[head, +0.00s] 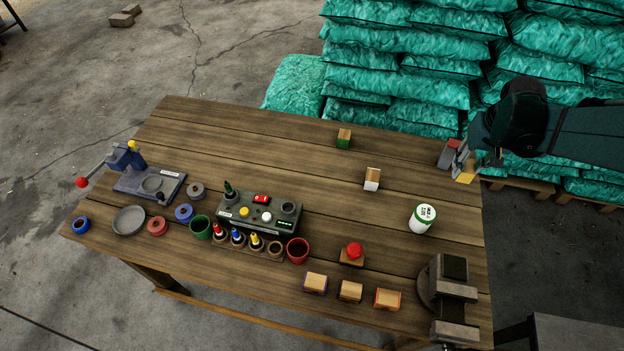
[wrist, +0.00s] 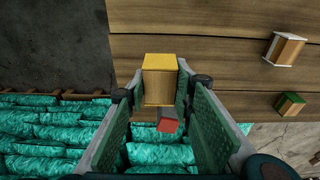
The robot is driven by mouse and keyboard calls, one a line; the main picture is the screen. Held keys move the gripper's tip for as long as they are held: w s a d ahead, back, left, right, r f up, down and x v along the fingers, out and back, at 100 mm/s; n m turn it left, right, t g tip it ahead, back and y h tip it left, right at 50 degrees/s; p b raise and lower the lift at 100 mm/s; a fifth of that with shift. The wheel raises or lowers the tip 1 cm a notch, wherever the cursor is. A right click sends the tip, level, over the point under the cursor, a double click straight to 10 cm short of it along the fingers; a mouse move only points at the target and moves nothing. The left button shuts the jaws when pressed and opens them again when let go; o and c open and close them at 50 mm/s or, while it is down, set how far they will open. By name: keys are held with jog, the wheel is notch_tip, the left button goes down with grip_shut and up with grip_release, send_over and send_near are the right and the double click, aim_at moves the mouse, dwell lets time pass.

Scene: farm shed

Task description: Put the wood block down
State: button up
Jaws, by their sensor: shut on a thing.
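My gripper (head: 460,168) is at the back right corner of the workbench (head: 300,150), reaching in from the right. In the wrist view, its two green-padded fingers (wrist: 160,90) are shut on a wood block (wrist: 158,88) with a yellow end face. The block shows in the head view (head: 466,173) as a small yellowish patch by the fingertips, partly hidden by them. Whether its underside touches the bench is not clear. A small red-topped block (wrist: 167,125) shows between the fingers in the wrist view, and beside the fingertips in the head view (head: 453,143).
A white-ended block (head: 372,178) and a green-ended block (head: 344,138) stand left of my gripper. A white jar (head: 423,218), a red button (head: 353,253) and a vise (head: 448,290) are nearer the front. Teal sacks (head: 400,80) are stacked behind. Bench between jar and gripper is clear.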

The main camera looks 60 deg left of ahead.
send_over(449, 193)
jog(key=shift+s+d+f, duration=0.1)
jog(key=shift+f, duration=1.5)
jog(key=shift+d+f, duration=0.1)
jog(key=shift+f, duration=1.5)
jog(key=shift+f, duration=1.85)
jog(key=shift+f+b, duration=0.2)
jog(key=shift+b, duration=0.25)
jog(key=o, duration=0.9)
jog(key=shift+r, duration=0.1)
jog(key=shift+r, duration=0.1)
jog(key=shift+s+d+r+p, duration=0.15)
jog(key=shift+s+d+r, duration=0.05)
jog(key=shift+r, duration=1.8)
jog(key=shift+s+d+r+p, duration=0.2)
jog(key=shift+s+r, duration=0.05)
jog(key=shift+r, duration=1.7)
jog(key=shift+s+d+r+p, duration=0.15)
jog(key=shift+s+d+r, duration=0.05)
jog(key=shift+r, duration=1.8)
